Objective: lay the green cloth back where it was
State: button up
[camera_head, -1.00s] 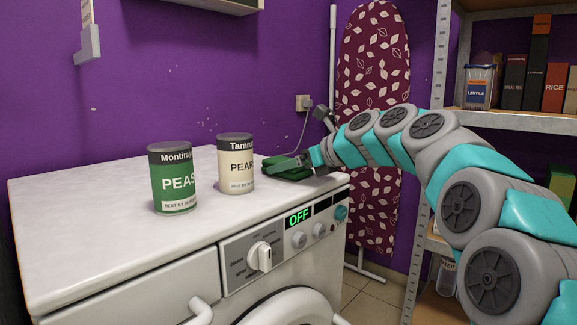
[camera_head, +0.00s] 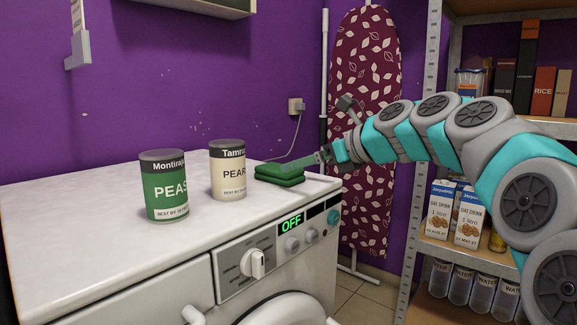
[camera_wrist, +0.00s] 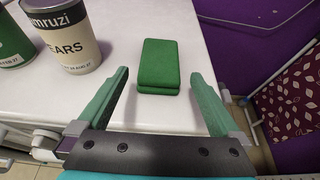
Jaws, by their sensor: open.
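The green cloth (camera_head: 280,174) lies folded on top of the washing machine (camera_head: 120,262), near its right edge. In the wrist view the cloth (camera_wrist: 160,65) lies flat, ahead of and between my two spread fingers, apart from both. My gripper (camera_head: 308,161) is open and empty, just above and to the right of the cloth in the head view; the wrist view shows its fingers (camera_wrist: 160,85) wide apart.
A pears can (camera_head: 228,172) stands just left of the cloth, and a green peas can (camera_head: 163,188) stands farther left. The ironing board (camera_head: 368,110) leans behind the arm. A shelf rack (camera_head: 465,110) with several goods stands at the right.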

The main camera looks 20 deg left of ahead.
jog(key=shift+v, duration=2.25)
jog(key=s+d+f+n+g+h, duration=0.1)
jog(key=s+d+f+n+h, duration=0.1)
jog(key=s+d+f+n, duration=0.35)
jog(key=s+d+f+n+g+h, duration=0.1)
jog(key=s+d+f+n+h, duration=0.2)
jog(key=s+f, duration=0.55)
jog(key=s+d+f+n+g+h, duration=0.15)
jog(key=s+d+f+n, duration=0.25)
jog(key=f, duration=0.5)
jog(key=s+d+f+n+g+h, duration=0.2)
jog(key=s+d+f+n, duration=0.3)
jog(key=s, duration=0.5)
jog(key=s+d+f+n+g+h, duration=0.1)
jog(key=s+d+f+n+h, duration=0.3)
jog(key=s+d+f, duration=0.5)
jog(key=s+d+n, duration=0.1)
jog(key=s+d, duration=0.1)
jog(key=shift+s+f+g, duration=0.3)
jog(key=shift+g, duration=0.05)
